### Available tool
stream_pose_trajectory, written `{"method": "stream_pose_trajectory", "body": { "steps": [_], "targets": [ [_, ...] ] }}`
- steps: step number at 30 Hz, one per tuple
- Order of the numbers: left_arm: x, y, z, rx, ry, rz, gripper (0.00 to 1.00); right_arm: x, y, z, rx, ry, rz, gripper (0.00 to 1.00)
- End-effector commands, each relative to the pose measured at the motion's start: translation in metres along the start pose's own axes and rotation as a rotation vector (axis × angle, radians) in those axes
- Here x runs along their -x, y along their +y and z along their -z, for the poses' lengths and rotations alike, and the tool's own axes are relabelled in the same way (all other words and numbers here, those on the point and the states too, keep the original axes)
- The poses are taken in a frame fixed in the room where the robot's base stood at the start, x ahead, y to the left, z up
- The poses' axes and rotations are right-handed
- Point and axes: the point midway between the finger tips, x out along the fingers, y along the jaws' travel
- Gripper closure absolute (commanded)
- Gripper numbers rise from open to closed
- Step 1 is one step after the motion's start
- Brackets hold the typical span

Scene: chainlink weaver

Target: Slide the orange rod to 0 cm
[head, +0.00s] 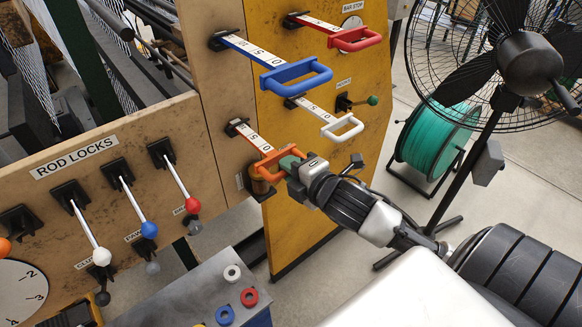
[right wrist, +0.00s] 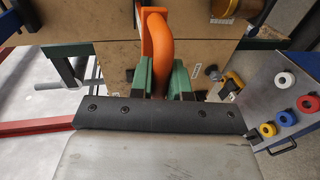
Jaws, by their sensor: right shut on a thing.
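The orange rod is a flat white scale bar (head: 252,138) with a "5" on it, sticking out of a black bracket on the wooden panel. An orange loop handle (head: 262,169) is on its near end. My right gripper (head: 288,165) has green fingers and is shut on that handle. In the right wrist view the orange handle (right wrist: 158,50) stands between the two green fingers. The fingers hide part of the handle in the head view. The exact scale reading is too small to tell. My left gripper is not in view.
Above are the blue handle (head: 297,76), red handle (head: 356,39) and white handle (head: 342,126) of other rods. Rod-lock levers with white (head: 102,256), blue (head: 149,229) and red (head: 193,205) knobs stand at left. A fan (head: 528,62) and a green reel (head: 437,140) are at right.

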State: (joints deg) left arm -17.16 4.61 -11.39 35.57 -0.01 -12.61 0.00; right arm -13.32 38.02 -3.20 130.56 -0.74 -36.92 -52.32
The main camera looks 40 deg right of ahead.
Motion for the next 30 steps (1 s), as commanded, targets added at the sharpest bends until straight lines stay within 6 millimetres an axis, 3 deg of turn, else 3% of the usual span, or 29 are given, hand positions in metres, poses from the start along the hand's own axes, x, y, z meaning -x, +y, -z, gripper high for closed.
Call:
{"method": "stream_pose_trajectory", "body": {
  "steps": [5, 19, 30],
  "targets": [
    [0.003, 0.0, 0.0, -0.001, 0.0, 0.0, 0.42, -0.007, 0.003, -0.001, -0.001, -0.001, 0.0, 1.0],
    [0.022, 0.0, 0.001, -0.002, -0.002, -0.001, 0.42, -0.091, 0.022, -0.001, -0.001, -0.002, -0.003, 1.0],
    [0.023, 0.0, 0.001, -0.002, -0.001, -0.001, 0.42, -0.102, 0.023, -0.001, -0.001, -0.001, -0.003, 1.0]
  ]
}}
